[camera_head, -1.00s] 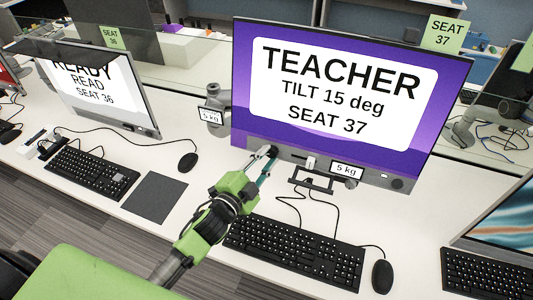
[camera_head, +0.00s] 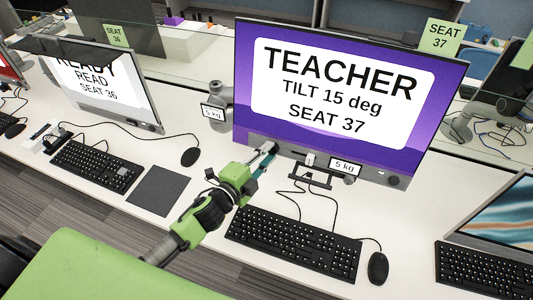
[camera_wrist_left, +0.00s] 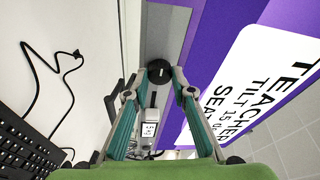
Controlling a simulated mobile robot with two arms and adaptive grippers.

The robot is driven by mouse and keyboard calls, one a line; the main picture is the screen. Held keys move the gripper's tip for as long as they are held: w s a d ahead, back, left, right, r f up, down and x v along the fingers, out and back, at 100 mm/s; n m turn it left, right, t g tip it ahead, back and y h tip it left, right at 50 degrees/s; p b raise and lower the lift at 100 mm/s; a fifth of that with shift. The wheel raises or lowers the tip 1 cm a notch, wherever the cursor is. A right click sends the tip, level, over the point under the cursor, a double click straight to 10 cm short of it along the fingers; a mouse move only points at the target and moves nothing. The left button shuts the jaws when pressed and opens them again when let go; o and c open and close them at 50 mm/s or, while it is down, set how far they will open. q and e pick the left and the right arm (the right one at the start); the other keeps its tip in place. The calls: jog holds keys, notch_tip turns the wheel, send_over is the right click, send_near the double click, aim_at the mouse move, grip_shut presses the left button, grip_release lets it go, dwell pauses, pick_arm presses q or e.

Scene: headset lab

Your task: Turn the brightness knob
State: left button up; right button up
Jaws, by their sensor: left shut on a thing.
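The seat 37 monitor (camera_head: 345,85) has a purple screen with a white "TEACHER TILT 15 deg" panel and a grey lower bezel. My left gripper (camera_head: 268,150) reaches the left part of that bezel. In the left wrist view a dark round knob (camera_wrist_left: 159,70) with a pale mark sits on the grey bezel. The fingertips of my left gripper (camera_wrist_left: 160,76) are shut on it, one on each side. In the head view my gripper hides this knob. Another dark round knob (camera_head: 393,181) shows at the bezel's right end. My right gripper is not in view.
Below the monitor are a black keyboard (camera_head: 292,242) and a mouse (camera_head: 378,267). A "5 kg" label (camera_head: 345,166) and a small bracket with cables (camera_head: 311,175) are right of my gripper. The seat 36 monitor (camera_head: 98,92) and a dark pad (camera_head: 158,190) are left.

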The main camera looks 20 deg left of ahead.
pick_arm(q)
jog(key=o, duration=1.1)
jog(key=v, duration=1.2)
